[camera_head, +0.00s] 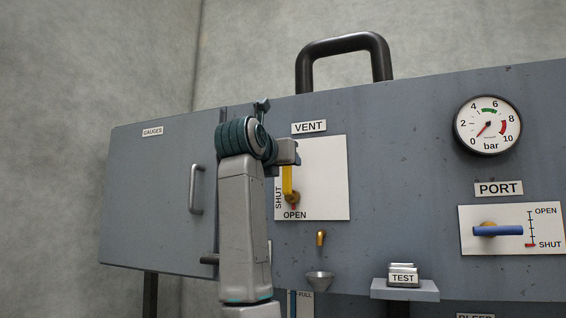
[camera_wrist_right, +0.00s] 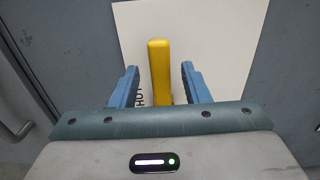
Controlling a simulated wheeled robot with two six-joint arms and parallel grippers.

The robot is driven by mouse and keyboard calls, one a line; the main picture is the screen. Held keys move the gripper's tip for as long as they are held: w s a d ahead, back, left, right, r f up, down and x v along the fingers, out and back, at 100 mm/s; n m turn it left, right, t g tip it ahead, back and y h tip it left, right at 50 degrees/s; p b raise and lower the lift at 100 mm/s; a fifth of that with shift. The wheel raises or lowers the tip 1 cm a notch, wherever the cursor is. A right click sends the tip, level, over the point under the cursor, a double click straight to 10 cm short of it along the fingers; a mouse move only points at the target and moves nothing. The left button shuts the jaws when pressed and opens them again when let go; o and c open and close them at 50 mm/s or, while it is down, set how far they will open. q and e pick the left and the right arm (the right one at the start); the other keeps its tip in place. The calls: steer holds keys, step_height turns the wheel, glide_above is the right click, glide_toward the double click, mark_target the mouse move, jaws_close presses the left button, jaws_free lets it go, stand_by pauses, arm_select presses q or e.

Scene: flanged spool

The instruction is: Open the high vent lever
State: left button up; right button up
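The yellow vent lever (camera_head: 287,180) is on the white plate (camera_head: 325,180) under the VENT label (camera_head: 309,127). It points up from a brass pivot near the plate's lower left. SHUT is printed sideways on the left, OPEN below the pivot. The lever's upper end is hidden behind my right gripper (camera_head: 287,155) in the head view. In the right wrist view the lever (camera_wrist_right: 160,72) stands between the two blue fingers of my right gripper (camera_wrist_right: 160,85), with a gap on each side. My left gripper is not in view.
A grey cabinet door with a handle (camera_head: 195,190) is left of the arm. A brass spout (camera_head: 320,238) and funnel (camera_head: 320,280) sit below the plate. A TEST block (camera_head: 403,276), a blue PORT lever (camera_head: 498,231) and a gauge (camera_head: 487,125) are to the right.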

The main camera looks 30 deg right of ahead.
steer(key=shift+w+f, duration=0.1)
steer(key=b+v, duration=0.4)
steer(key=v, duration=0.6)
steer(key=shift+s+a+b, duration=0.3)
steer(key=shift+b, duration=0.1)
